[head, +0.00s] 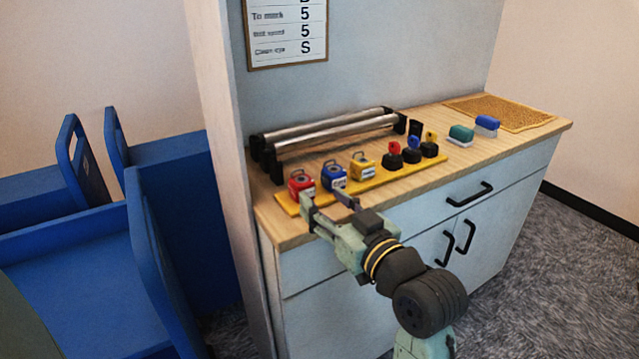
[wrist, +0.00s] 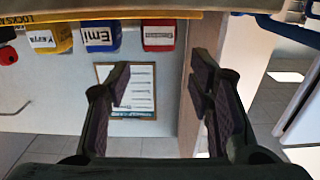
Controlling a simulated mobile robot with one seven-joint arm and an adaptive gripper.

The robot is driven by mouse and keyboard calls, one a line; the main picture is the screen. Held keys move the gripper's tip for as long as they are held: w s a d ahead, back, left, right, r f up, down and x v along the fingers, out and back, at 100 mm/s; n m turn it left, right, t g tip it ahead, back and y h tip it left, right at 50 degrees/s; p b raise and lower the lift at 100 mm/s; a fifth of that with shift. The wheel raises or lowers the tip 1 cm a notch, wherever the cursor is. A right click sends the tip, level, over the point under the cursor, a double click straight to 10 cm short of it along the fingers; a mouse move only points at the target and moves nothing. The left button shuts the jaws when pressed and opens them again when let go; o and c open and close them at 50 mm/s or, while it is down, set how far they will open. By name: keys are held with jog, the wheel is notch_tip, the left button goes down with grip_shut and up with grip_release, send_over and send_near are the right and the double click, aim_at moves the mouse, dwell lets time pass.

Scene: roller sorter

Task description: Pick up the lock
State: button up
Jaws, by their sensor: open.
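Three padlock-like blocks stand in a row on a yellow board (head: 396,182): a red lock (head: 301,184), a blue lock (head: 333,176) and a yellow lock (head: 362,166). In the wrist view, which looks upside down, the red lock (wrist: 158,36), the blue lock (wrist: 100,38) and the yellow lock (wrist: 50,40) hang along the top. My gripper (head: 328,201) is open and empty, just in front of the red and blue locks. In the wrist view its fingers (wrist: 160,82) are spread below the red lock, apart from it.
Black pieces with red and yellow tops (head: 412,154) stand farther right on the board. Metal rollers (head: 330,132) lie behind the locks. Teal and blue brushes (head: 461,134) and a cork mat (head: 500,112) are at the right. A wall panel (head: 222,150) borders the left.

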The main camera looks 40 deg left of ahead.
aim_at(301, 179)
jog(key=x, duration=0.4)
jog(key=shift+s+a+r+p, duration=0.1)
jog(key=shift+s+p, duration=0.05)
jog(key=shift+p, duration=0.25)
jog(key=shift+w+p+x, duration=0.2)
jog(key=shift+p+x, duration=0.9)
jog(key=shift+x, duration=1.65)
jog(key=c, duration=1)
jog(key=shift+c, duration=0.2)
